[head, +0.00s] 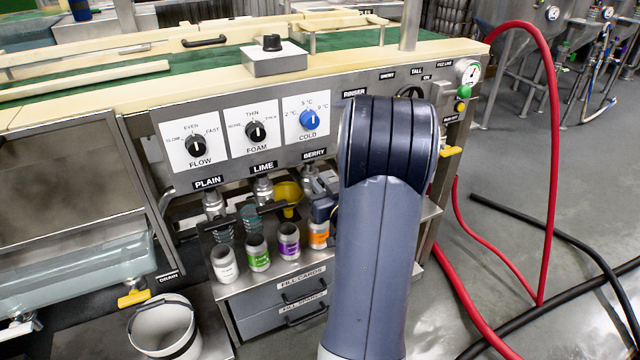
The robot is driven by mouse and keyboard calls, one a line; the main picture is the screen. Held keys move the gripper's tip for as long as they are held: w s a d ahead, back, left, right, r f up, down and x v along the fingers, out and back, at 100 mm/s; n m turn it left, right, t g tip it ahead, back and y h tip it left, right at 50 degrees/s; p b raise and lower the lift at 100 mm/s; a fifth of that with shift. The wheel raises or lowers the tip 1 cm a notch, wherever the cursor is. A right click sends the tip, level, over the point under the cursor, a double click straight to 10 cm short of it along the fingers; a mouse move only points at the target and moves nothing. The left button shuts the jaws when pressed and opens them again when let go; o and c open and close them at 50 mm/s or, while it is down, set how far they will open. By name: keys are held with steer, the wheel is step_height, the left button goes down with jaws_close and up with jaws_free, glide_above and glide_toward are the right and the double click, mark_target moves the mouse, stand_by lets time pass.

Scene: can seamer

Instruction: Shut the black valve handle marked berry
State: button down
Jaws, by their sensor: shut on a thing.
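The berry valve (312,182) hangs from the panel below the BERRY label (314,154), third in a row of metal valves. My gripper (322,207) shows only as a small dark blue-grey part at this valve, left of my upright arm. It is shut on the black berry handle, whose grip and exact angle are mostly hidden by my gripper and arm. The plain valve (213,203) and lime valve (263,188) stand to the left, each with a black handle lying crosswise.
Several small containers, including a white one (224,266) and a green-labelled one (258,255), stand below the valves. A yellow funnel (287,194) is close beside my gripper. A white bucket (163,327) is at lower left. Red and black hoses cross the floor at right.

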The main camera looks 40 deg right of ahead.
steer(key=shift+d+m, duration=0.1)
steer(key=shift+m, duration=0.2)
steer(key=shift+s+d+f+m+p, duration=0.15)
steer(key=shift+d+m+p, duration=0.25)
steer(key=shift+m, duration=0.95)
steer(key=shift+d+f+m+p, duration=0.15)
steer(key=shift+m+p, duration=0.4)
steer(key=shift+m, duration=0.75)
steer(key=shift+s+d+f+m+p, duration=0.1)
steer(key=shift+d+m+p, duration=0.3)
steer(key=shift+m, duration=0.95)
steer(key=c, duration=1.5)
jaws_free()
steer(key=p+v, duration=0.1)
steer(key=v, duration=0.9)
steer(key=shift+s+a, duration=0.1)
steer(key=shift+s, duration=0.3)
